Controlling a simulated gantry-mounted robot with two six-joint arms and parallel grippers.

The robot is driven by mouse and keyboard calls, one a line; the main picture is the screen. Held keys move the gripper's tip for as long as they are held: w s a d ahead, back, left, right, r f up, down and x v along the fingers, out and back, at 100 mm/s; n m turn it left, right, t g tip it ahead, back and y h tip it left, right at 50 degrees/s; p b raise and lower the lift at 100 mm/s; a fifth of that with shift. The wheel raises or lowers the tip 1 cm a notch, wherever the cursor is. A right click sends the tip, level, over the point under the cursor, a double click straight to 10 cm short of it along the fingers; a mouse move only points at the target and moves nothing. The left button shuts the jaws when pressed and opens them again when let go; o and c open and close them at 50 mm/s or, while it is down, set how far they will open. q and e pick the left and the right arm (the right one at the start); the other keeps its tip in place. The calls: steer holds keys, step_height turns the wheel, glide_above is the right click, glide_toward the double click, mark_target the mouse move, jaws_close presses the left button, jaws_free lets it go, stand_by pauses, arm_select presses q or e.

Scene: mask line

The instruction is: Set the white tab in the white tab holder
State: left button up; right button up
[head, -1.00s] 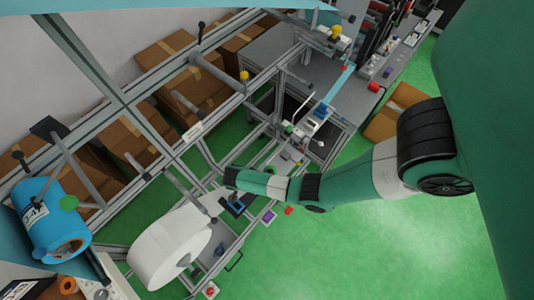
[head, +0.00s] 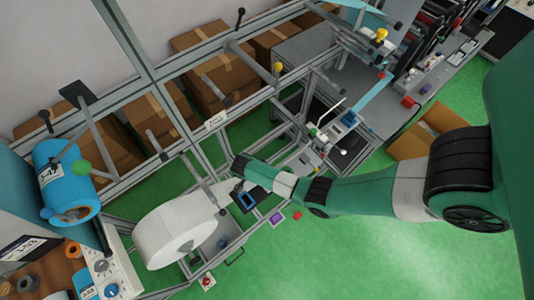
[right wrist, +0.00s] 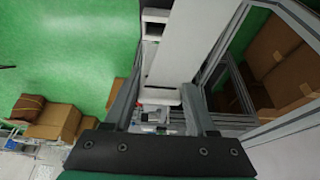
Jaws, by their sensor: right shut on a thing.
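My right gripper (right wrist: 161,93) is in the right wrist view, its two fingers on either side of a small white piece (right wrist: 162,97), which looks like the white tab. It is shut on this piece. In the head view my right arm comes in from the right and its dark wrist end is above the frame, near the white roll (head: 172,231); its fingertips cannot be made out there. I cannot pick out the white tab holder for certain in either view. My left gripper is not in view.
A wide white strip (right wrist: 185,45) runs just beyond the fingers, beside metal frame bars (right wrist: 228,48). Cardboard boxes (head: 202,62) stand behind the frame. Green floor (head: 330,250) is open at lower right.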

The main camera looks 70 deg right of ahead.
steer(key=shift+f+b, duration=1.55)
steer(key=shift+f, duration=0.15)
steer(key=shift+f+b, duration=1.2)
steer(key=shift+f, duration=0.7)
steer(key=shift+r+p, duration=0.1)
steer(key=shift+p, duration=0.25)
steer(key=shift+f, duration=0.35)
steer(key=o, duration=1.4)
steer(key=shift+o, duration=0.2)
steer(key=p+v, duration=0.3)
steer(key=v, duration=0.8)
steer(key=shift+a+r, duration=0.15)
steer(key=shift+r, duration=0.15)
